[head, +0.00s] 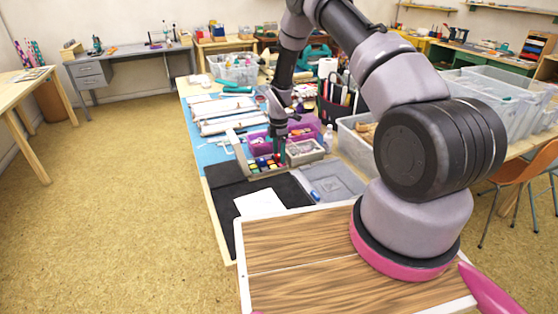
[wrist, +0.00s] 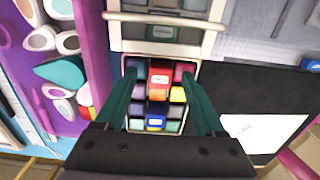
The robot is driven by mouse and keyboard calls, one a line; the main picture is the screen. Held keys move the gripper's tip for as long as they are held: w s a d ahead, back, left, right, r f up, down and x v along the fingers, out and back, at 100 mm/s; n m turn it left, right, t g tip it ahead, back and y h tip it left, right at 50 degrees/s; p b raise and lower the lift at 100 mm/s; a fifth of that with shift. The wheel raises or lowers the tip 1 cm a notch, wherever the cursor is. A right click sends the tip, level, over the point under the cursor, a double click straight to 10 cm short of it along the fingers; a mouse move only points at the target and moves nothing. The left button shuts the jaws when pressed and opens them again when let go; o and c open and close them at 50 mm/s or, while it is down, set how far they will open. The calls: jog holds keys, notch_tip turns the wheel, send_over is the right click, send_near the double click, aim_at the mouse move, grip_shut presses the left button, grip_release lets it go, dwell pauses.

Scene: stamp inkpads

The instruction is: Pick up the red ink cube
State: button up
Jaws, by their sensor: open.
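The red ink cube (wrist: 160,79) sits in the top middle of a small tray of ink cubes, with a white label on its top. Crimson, yellow, blue, green and purple cubes stand around it. My gripper (wrist: 158,74) is open above the tray, its two green fingers on either side of the cubes, with nothing held. The fingertips lie left and right of the red cube in the wrist view; their height above it is hard to judge. In the head view my gripper (head: 277,149) points down over the coloured cubes (head: 262,163).
A purple bin (head: 301,131) with rolls stands close beside the tray. A grey-white box (head: 305,152) adjoins it. A black mat with a white sheet (head: 259,203) lies on the near side, mostly clear. Clear plastic bins (head: 357,138) stand to the right.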

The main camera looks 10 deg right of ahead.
jog(key=shift+f, duration=0.1)
grip_shut()
